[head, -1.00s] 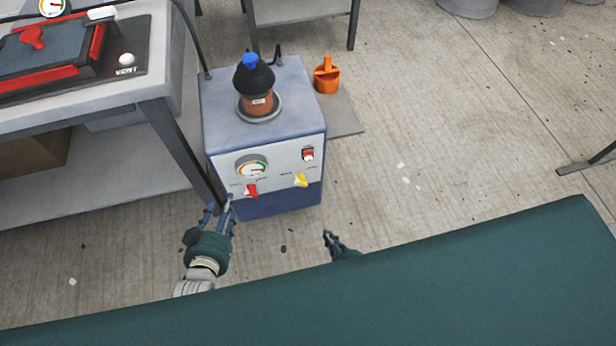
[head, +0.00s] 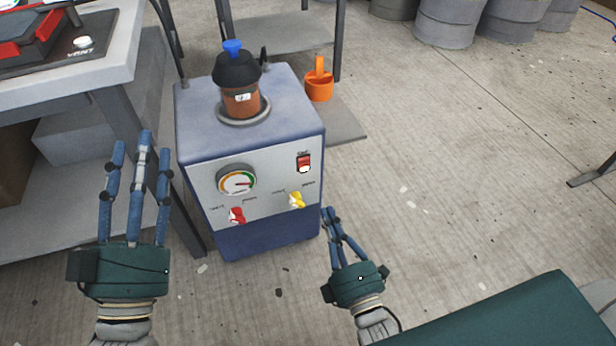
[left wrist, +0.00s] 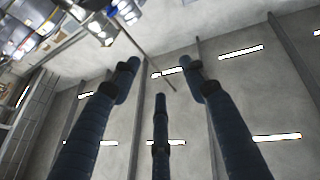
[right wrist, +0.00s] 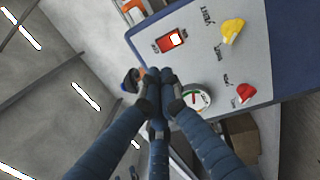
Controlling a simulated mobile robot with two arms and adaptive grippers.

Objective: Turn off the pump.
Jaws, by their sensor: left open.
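The pump (head: 250,235) is a blue box on the floor with a pale front panel. The panel carries a red-and-white rocker switch (head: 304,163), a round gauge (head: 236,181), a red knob (head: 237,215) and a yellow knob (head: 297,200). The switch also shows in the right wrist view (right wrist: 170,40). My right gripper (head: 332,212) is just right of the panel's lower corner, its fingers drawn together and empty, apart from the switch. My left gripper (head: 140,148) is left of the pump, fingers spread, empty and pointing up.
A dark-capped orange jar (head: 241,98) stands on the pump. A grey table (head: 112,55) is at left, close to my left gripper. An orange cup (head: 319,82) is behind the pump. Grey drums (head: 448,22) stand far back.

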